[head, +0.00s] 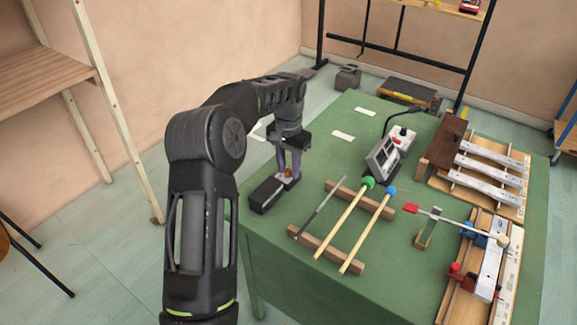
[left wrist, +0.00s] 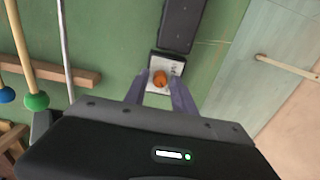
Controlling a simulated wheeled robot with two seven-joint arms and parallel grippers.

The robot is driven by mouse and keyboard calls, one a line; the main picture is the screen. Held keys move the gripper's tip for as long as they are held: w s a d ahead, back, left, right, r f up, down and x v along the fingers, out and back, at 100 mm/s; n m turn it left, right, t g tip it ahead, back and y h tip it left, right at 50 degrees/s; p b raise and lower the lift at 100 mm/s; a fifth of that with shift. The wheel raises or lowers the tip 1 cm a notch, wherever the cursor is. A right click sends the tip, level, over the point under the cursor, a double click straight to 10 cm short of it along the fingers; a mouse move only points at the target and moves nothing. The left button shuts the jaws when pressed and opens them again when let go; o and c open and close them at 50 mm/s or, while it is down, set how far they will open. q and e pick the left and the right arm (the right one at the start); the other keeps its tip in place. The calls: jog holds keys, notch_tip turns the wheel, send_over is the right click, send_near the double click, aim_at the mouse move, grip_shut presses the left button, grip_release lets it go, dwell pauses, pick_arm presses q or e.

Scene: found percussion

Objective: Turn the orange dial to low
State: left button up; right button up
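The orange dial (left wrist: 160,78) sits on a pale plate (left wrist: 177,69) at the end of a black box (left wrist: 181,24) in the left wrist view. In the head view the dial (head: 288,173) shows small between my left gripper's fingers, and the black box (head: 266,195) lies at the table's left edge. My left gripper (head: 287,171) points down over the dial. Its two purple fingers stand apart, one on each side of the dial in the left wrist view (left wrist: 160,88). I cannot tell whether they touch it. The dial's markings are too small to read. My right gripper is not in view.
The green table (head: 320,285) holds two mallets (head: 344,217) and a thin rod on wooden bars (head: 325,247), just right of the box. A grey device (head: 383,160) stands behind them. Metal-bar instruments (head: 489,165) fill the right side. A wooden shelf (head: 40,80) stands left of the table.

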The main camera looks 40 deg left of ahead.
pick_arm(q)
grip_shut()
jog(key=shift+n, duration=0.5)
jog(key=shift+r+n+p, duration=0.1)
jog(key=shift+n+p, duration=0.35)
jog(key=shift+n, duration=0.45)
jog(key=n+p, duration=0.1)
jog(key=n, duration=0.3)
jog(key=n+p, duration=0.1)
jog(key=n, duration=0.4)
jog(key=shift+n, duration=0.4)
jog(key=n+p, duration=0.1)
jog(key=n, duration=0.4)
jog(key=shift+n, duration=0.3)
